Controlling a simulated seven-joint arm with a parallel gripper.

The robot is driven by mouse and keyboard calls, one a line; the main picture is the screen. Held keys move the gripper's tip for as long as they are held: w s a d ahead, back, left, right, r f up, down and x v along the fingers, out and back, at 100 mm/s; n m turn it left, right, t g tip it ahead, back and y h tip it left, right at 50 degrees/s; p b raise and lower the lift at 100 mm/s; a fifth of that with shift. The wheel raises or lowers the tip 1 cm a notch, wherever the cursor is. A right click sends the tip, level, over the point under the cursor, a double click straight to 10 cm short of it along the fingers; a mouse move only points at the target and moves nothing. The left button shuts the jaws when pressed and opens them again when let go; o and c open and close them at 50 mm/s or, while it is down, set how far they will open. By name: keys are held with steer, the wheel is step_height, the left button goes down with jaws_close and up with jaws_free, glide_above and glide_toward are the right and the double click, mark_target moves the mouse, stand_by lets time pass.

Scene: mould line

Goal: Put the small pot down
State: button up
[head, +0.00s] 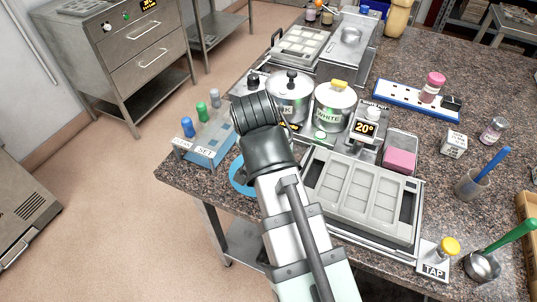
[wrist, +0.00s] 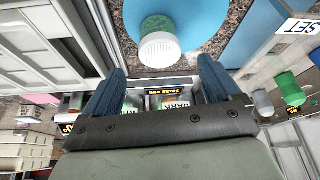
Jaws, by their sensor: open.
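The small pot, with a green body and a white ridged lid (wrist: 162,48), appears in the wrist view on a round blue mat (wrist: 215,35). The view looks upside down, so the pot seems to stand upright. My gripper (wrist: 162,78) shows two blue fingers spread wide apart, with nothing between them. The pot is apart from both fingers, just beyond them in the picture. In the head view only the edge of the blue mat (head: 236,176) shows; my arm hides the pot and the fingers.
The grey mould tray (head: 358,195) lies right of my arm. The counter's front left edge is close.

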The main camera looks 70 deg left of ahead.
steer(key=shift+v, duration=2)
steer(key=shift+w, duration=0.1)
steer(key=w+d+r+m, duration=0.1)
steer(key=w, duration=0.5)
steer(key=shift+s+a+f+n+g, duration=0.45)
steer(key=shift+s+a+f+n, duration=0.1)
steer(key=shift+f+n, duration=0.75)
steer(key=shift+s+a+f+n+g, duration=0.4)
steer(key=shift+s+a+f+n, duration=0.15)
steer(key=shift+f+n, duration=0.75)
steer(key=shift+s+a+f+n+g, duration=0.5)
steer(key=shift+a+f+n, duration=0.1)
steer(key=shift+f+n, duration=0.7)
steer(key=shift+s+x, duration=0.15)
steer(key=shift+x, duration=0.8)
steer(key=shift+s+x, duration=0.2)
steer(key=shift+x, duration=0.75)
steer(key=shift+a+f, duration=0.1)
steer(key=shift+f, duration=0.55)
steer(key=shift+y, duration=0.3)
